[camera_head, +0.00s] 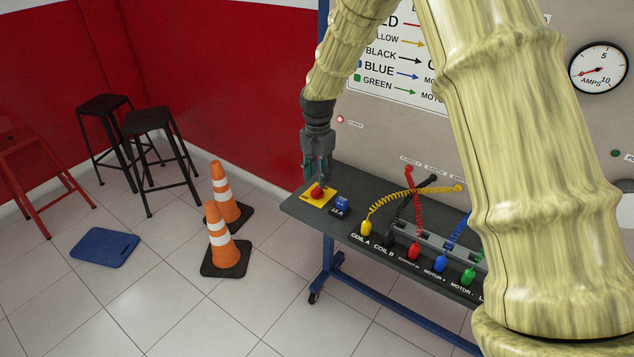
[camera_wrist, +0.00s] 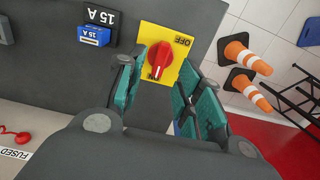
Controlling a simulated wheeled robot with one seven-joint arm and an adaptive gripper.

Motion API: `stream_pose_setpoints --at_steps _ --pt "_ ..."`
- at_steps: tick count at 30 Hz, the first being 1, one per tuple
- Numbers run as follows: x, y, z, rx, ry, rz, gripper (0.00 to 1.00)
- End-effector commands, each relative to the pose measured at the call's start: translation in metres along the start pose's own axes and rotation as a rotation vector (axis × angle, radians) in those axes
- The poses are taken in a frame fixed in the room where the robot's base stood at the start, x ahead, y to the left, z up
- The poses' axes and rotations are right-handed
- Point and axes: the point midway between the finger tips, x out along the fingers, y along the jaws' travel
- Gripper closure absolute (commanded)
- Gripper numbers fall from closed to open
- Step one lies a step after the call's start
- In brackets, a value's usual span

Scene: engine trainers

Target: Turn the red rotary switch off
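The red rotary switch (camera_head: 317,191) sits on a yellow plate (camera_head: 328,200) at the left end of the grey bench shelf. In the wrist view the red knob (camera_wrist: 162,58) has a white mark at its lower end, pointing away from the upside-down "OFF" print (camera_wrist: 182,40) on the yellow plate. My gripper (camera_head: 318,172) points down just above the switch. In the wrist view its teal fingers (camera_wrist: 160,75) are apart, one on each side of the knob, with visible gaps. Whether the fingertips reach down to knob height I cannot tell.
A blue 15 A breaker (camera_head: 341,204) stands right of the switch; it also shows in the wrist view (camera_wrist: 93,36). Coiled leads and coloured plugs (camera_head: 414,250) line the shelf farther right. Two orange cones (camera_head: 222,235) stand on the floor left of the bench.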

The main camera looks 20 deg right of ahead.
Motion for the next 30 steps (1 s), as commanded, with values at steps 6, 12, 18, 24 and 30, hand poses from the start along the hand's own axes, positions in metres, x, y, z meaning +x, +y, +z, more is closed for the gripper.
stream_pose_setpoints --at_steps 6,12,18,24,30 --pt "0.027 -0.001 0.001 0.000 -0.002 0.001 0.64" --pt "0.041 -0.002 0.001 -0.002 0.000 0.000 0.64" --pt "0.044 -0.002 0.001 -0.002 0.000 -0.001 0.64" --pt "0.044 -0.002 0.001 -0.002 0.000 -0.001 0.73" --pt "0.044 -0.002 0.001 -0.001 0.000 0.000 1.00"
